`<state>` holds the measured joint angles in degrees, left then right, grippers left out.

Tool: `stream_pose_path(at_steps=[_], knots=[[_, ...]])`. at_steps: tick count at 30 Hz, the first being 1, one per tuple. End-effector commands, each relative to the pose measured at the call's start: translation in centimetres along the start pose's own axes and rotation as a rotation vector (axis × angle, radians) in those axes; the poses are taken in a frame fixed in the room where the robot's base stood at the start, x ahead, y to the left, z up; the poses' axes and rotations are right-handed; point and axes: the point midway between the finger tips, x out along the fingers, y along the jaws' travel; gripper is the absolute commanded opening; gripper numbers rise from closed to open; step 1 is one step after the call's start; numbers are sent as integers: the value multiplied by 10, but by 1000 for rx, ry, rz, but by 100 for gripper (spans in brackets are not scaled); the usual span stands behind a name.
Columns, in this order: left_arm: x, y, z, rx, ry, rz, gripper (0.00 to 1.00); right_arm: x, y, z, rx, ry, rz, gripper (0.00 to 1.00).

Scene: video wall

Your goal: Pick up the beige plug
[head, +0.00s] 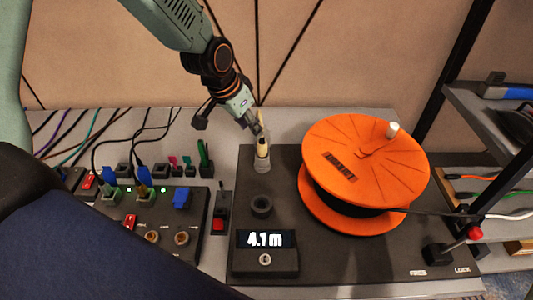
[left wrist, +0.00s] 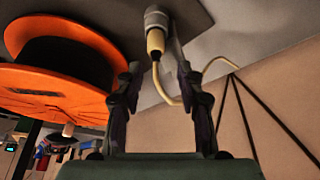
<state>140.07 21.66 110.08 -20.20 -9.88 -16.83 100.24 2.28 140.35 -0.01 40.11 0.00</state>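The beige plug (head: 262,149) stands upright in a grey round holder (head: 262,164) on the dark panel, left of the orange reel. In the left wrist view the plug (left wrist: 155,41) shows between the fingers' tips, with its grey holder (left wrist: 156,18) beyond and a beige cable (left wrist: 209,68) curving away. My left gripper (head: 257,130) is just above the plug, pointing down. In the left wrist view its two fingers (left wrist: 159,70) are spread, with gaps on both sides of the plug. My right gripper is not in view.
The orange reel (head: 366,165) stands close on the right. A display (head: 265,240) reads 4.1 m. A black ring (head: 262,205) sits in front of the holder. On the left is a switch box (head: 155,228) with several plugs and cables. A shelf rack stands far right.

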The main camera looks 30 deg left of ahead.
Motion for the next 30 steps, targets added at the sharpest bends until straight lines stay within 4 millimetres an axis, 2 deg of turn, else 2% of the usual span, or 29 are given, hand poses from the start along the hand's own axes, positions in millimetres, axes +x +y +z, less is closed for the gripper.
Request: stream_pose_path(at_steps=[16,24,30], knots=[[33,4,4,1,-1,-1,38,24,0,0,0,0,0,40],[65,7,-2,0,-1,0,38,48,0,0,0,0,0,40],[79,6,-4,1,0,0,38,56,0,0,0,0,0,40]])
